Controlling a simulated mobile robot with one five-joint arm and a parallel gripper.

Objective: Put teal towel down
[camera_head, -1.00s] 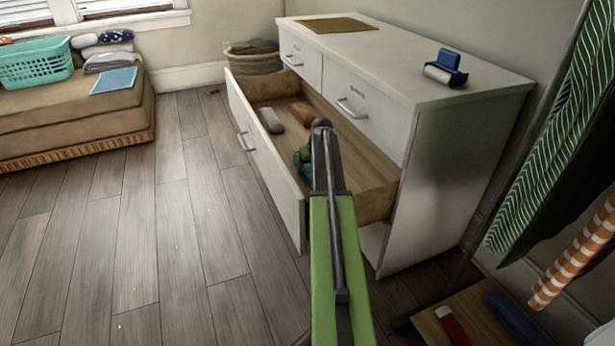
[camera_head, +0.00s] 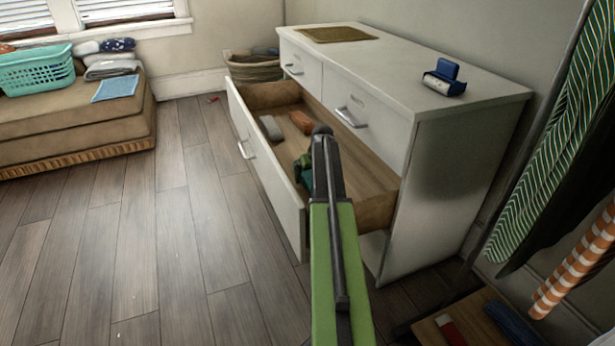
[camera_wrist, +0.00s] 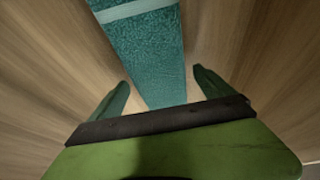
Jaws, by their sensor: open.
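The teal towel (camera_wrist: 148,60) lies on the wooden drawer bottom in the wrist view, a long teal piece with a pale band across it. Its near end lies between the two spread fingers of my gripper (camera_wrist: 158,98), with gaps on both sides. My gripper is open and does not hold it. In the head view a bit of the teal towel (camera_head: 306,178) shows inside the open drawer (camera_head: 362,178), mostly hidden behind my arm.
A grey rolled item (camera_head: 270,128) and an orange-brown one (camera_head: 301,122) lie farther back in the drawer. The white dresser top (camera_head: 400,75) holds a blue lint roller (camera_head: 445,78) and a woven mat (camera_head: 341,34). Clear floor lies to the left.

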